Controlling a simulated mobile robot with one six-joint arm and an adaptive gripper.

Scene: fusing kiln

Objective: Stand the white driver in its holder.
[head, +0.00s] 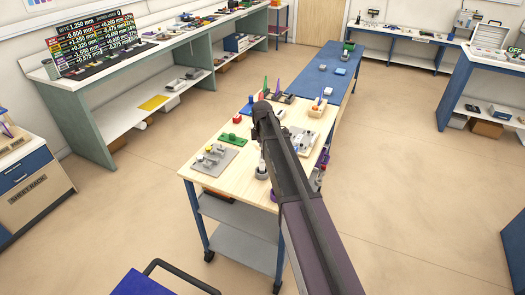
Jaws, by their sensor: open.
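I cannot make out the white driver in the head view; the things on the bench are small and my arm covers part of the top. A light wooden block (314,111) with slim upright pieces in it, one of them blue, stands at the right edge of the bench. It looks like a tool holder, but I cannot tell if it is the driver's. My arm reaches over the wooden bench top (215,177) from the lower right. A small grey and white round form (262,171) shows beside the arm. My gripper is not clearly visible behind the arm.
A blue mat (319,70) covers the far end. A blue cart (148,285) stands at the bottom. Floor is open on the right.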

